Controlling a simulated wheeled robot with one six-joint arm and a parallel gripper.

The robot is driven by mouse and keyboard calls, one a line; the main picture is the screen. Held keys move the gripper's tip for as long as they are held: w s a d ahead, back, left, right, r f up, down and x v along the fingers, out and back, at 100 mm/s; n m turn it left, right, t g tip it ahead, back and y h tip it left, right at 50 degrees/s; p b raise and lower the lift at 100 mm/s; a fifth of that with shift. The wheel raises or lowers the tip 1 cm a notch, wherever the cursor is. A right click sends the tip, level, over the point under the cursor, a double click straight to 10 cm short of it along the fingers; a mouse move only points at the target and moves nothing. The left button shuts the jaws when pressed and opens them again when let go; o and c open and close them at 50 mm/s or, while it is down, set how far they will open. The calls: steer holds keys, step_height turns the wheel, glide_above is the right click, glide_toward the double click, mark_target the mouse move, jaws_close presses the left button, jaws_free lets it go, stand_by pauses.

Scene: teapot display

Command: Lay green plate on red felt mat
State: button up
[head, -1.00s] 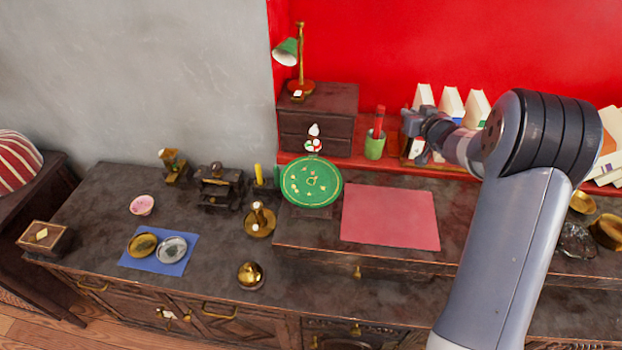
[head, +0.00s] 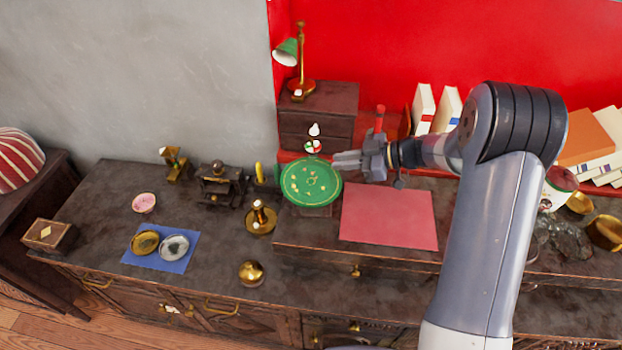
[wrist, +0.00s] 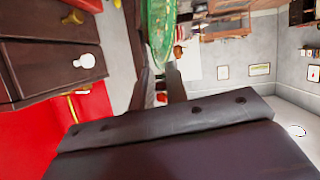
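The green plate (head: 311,184) stands tilted up on a small dark stand, its decorated face toward the head camera. The red felt mat (head: 388,217) lies flat and bare on the raised dark top to the right of it. My gripper (head: 338,160) is at the plate's upper right rim, its fingers pointing left. In the wrist view the plate (wrist: 160,30) shows nearly edge-on, just beyond my gripper's fingertips (wrist: 158,68). The fingers are apart, with a gap between them. I cannot tell whether the rim is between the tips.
A small dark drawer chest (head: 320,110) with a green lamp (head: 287,52) stands behind the plate. A brass candlestick (head: 260,218) is left of it. A blue mat (head: 180,262) holds two small dishes. Books (head: 425,108) stand at the back.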

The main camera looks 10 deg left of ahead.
mark_target(322, 160)
steer(key=shift+p+x, duration=1)
steer(key=shift+x, duration=2.05)
steer(key=shift+r, duration=0.2)
steer(key=shift+c, duration=0.3)
jaws_close()
steer(key=shift+w+r, duration=0.1)
steer(key=shift+r, duration=0.1)
